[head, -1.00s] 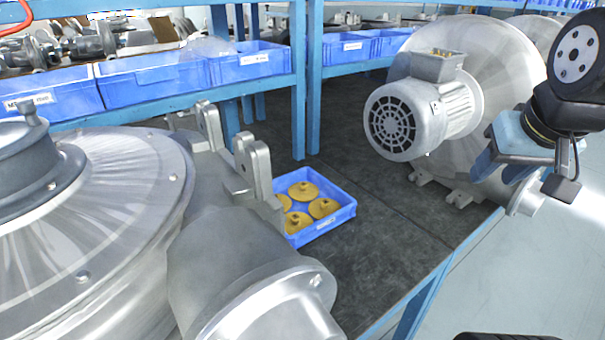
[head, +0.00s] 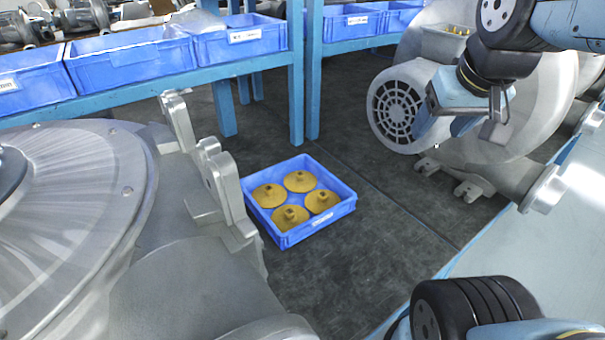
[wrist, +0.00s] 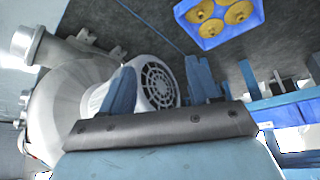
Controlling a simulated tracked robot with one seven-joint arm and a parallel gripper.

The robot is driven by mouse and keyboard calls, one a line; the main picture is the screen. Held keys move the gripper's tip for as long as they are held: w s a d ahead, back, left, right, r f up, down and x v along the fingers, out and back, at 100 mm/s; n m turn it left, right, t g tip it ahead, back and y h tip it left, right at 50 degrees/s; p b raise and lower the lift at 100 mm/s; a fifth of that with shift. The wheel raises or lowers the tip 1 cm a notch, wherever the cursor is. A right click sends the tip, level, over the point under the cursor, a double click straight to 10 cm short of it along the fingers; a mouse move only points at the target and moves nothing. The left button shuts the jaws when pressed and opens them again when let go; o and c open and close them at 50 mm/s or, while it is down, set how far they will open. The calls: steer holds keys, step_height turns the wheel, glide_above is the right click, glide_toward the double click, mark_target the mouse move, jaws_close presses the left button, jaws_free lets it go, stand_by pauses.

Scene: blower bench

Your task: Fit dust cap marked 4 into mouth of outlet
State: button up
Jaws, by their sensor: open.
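Several round yellow dust caps with raised centre knobs, one of them here (head: 301,181), lie in a small blue tray (head: 318,225) on the dark bench. The caps also show at the top of the wrist view (wrist: 238,13). I cannot read a number on any cap. My gripper (head: 443,126) is open and empty, in front of the right blower's motor, to the right of and apart from the tray. Its two fingers show spread in the wrist view (wrist: 162,82). A flanged outlet (head: 545,188) is on the right blower; its mouth is turned away.
A large grey blower (head: 80,220) with upright lugs (head: 215,170) fills the left, close to the tray. Blue shelf posts (head: 296,75) and labelled blue bins (head: 240,38) stand behind. Bare dark bench (head: 385,215) lies between tray and right blower.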

steer(key=w+a+f+n+g, duration=0.1)
steer(key=w+a+f+n, duration=0.2)
steer(key=w, duration=0.5)
steer(key=n+g+y, duration=0.4)
steer(key=n, duration=0.8)
glide_above(301, 173)
steer(key=s+d, duration=0.2)
steer(key=d, duration=0.1)
steer(key=f, duration=2.8)
steer(key=shift+w+f, duration=0.15)
steer(key=shift+w, duration=0.1)
steer(key=a+f, duration=0.1)
steer(key=w+a+f, duration=0.1)
steer(key=f, duration=0.1)
steer(key=shift+a+f, duration=0.15)
steer(key=shift+f, duration=0.05)
steer(key=shift+w+a+f, duration=0.1)
steer(key=shift+a+f, duration=0.1)
steer(key=shift+f, duration=0.3)
steer(key=c, duration=1.1)
steer(key=shift+c, duration=0.2)
steer(key=shift+r, duration=0.15)
